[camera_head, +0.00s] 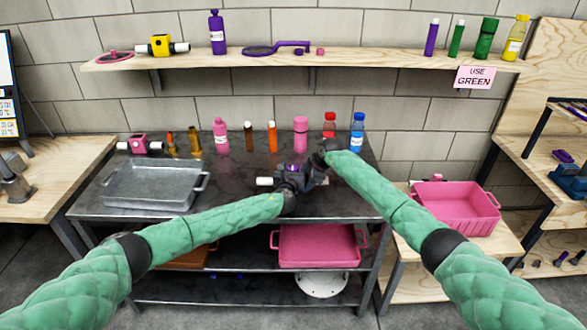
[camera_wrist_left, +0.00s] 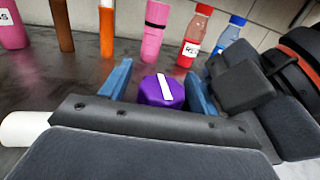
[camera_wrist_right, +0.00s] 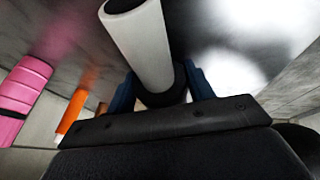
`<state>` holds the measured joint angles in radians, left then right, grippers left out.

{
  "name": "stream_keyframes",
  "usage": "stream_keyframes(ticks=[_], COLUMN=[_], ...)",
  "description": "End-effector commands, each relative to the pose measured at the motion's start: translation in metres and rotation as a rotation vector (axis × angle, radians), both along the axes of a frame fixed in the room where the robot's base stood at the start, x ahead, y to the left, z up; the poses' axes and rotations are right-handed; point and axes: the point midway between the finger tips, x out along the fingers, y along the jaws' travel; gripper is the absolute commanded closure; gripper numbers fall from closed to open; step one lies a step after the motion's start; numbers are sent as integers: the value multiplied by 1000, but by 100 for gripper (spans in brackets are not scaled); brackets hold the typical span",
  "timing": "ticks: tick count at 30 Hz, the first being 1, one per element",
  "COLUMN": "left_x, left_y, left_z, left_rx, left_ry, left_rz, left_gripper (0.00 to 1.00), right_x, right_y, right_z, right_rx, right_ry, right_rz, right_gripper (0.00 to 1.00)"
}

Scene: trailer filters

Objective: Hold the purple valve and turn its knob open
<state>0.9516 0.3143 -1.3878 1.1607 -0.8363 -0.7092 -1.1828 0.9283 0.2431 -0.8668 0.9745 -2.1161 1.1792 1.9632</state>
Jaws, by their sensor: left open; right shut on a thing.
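The purple valve shows its knob (camera_wrist_left: 162,92) in the left wrist view, a purple cap with a white bar on top. Its white pipe end sticks out left in the head view (camera_head: 264,181) and fills the middle of the right wrist view (camera_wrist_right: 143,45). My left gripper (camera_wrist_left: 160,82) is open, with a blue finger on each side of the knob; contact cannot be told. My right gripper (camera_wrist_right: 158,84) is shut on the valve's white pipe. In the head view, both grippers hide most of the valve above the dark table.
The dark table (camera_head: 235,210) bears a grey metal tray (camera_head: 150,190) at left and a row of bottles along the back, including a blue-capped one (camera_head: 357,135). A shelf (camera_head: 350,58) hangs above. A pink bin (camera_head: 455,212) stands at right.

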Motion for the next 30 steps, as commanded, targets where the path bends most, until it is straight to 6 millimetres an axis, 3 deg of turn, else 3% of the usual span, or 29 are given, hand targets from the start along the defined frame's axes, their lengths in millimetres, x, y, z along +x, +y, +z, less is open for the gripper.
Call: stream_keyframes(ticks=[6, 13, 30], left_x=[0, 0, 0], left_y=[0, 0, 2], left_z=[0, 0, -1], left_rx=[0, 0, 0], left_ry=[0, 0, 1], left_rz=[0, 0, 134], left_gripper=[39, 84, 84], right_x=[0, 0, 0], right_y=[0, 0, 0], right_z=[0, 0, 0], right_rx=[0, 0, 0], right_ry=[0, 0, 0], right_rz=[0, 0, 0], right_gripper=[79, 79, 79])
